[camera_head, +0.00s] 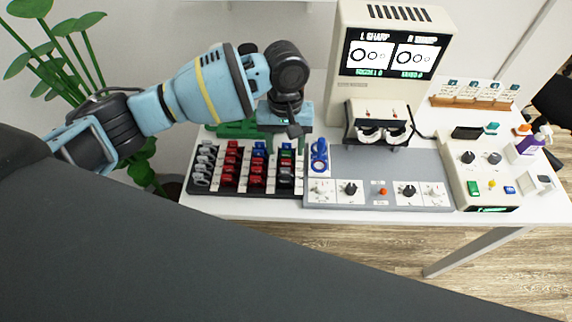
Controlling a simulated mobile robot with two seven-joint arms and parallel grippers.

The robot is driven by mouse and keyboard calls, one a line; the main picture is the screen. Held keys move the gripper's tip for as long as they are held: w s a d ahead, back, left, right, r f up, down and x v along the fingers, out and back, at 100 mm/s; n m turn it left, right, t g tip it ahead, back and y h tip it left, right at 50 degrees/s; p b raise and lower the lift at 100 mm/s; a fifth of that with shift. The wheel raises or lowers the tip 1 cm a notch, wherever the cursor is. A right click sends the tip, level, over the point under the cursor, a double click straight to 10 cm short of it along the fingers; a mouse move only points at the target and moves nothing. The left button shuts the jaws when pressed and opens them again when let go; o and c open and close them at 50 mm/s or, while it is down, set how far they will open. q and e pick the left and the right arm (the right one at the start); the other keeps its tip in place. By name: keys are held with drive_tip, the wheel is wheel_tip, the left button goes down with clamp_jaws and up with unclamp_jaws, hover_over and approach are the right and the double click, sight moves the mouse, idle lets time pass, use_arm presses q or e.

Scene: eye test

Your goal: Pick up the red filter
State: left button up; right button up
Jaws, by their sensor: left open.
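A dark rack (244,189) on the white table holds columns of small lens filters. Several of them are red filters (229,168), standing in the two middle columns; I cannot tell which single one the task means. My left gripper (294,133) is over the back right part of the rack, pointing down. It is open, its fingers are small and partly hidden, and I see nothing held in it. The wrist and gripper hide part of the rack's back edge. My right gripper is not in view.
A beige eye-test machine (386,88) stands behind. A plant stands left.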

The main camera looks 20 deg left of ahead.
sight(286, 160)
use_arm(q)
drive_tip(key=f, duration=0.1)
drive_tip(key=s+f, duration=0.1)
drive_tip(key=f, duration=0.2)
drive_tip(key=shift+s+d+f, duration=0.2)
drive_tip(key=shift+d, duration=0.1)
drive_tip(key=c, duration=0.9)
